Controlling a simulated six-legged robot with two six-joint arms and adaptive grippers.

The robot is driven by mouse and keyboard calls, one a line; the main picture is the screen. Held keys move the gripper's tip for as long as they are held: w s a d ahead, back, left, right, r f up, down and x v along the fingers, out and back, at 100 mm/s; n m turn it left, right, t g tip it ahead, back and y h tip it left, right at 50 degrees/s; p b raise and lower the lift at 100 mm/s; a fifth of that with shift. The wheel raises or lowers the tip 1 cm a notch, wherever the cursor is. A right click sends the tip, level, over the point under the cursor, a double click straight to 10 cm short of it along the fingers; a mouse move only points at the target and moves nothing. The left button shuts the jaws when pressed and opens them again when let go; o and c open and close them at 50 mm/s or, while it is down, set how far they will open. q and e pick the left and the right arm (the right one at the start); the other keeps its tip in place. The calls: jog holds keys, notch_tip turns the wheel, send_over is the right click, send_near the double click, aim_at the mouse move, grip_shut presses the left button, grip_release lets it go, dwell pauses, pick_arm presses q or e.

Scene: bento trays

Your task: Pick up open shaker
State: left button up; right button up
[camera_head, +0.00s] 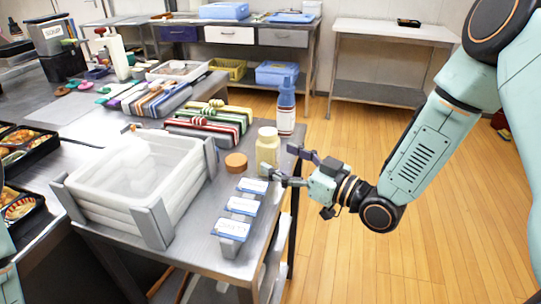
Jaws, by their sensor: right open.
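A pale yellow shaker (267,152) stands upright near the right edge of the steel table (199,245). An orange round lid (236,163) lies on the table just left of it. My right gripper (283,163) is open, its fingers pointing left at the shaker's lower right side. One finger is near the shaker's base and the other is behind and to the right. I cannot tell whether either finger touches it. A bit of my left arm shows at the lower left edge; its gripper is out of view.
A blue-capped bottle (286,107) stands behind the shaker. Stacked clear trays (140,213) in a grey holder fill the table's left. Three blue-topped labelled blocks (241,205) lie in front. Striped bundles (205,128) lie behind. Open floor is at right.

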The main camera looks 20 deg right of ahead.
aim_at(277, 159)
jog(key=x, duration=0.3)
jog(key=shift+w+a+b, duration=0.15)
jog(key=shift+a+b, duration=0.2)
jog(key=shift+a, duration=0.2)
jog(key=shift+w, duration=0.15)
jog(key=shift+d, duration=0.25)
jog(key=shift+a, duration=0.25)
jog(key=shift+c, duration=1.3)
jog(key=shift+d, duration=0.15)
jog(key=c, duration=0.9)
jog(key=shift+c, duration=1)
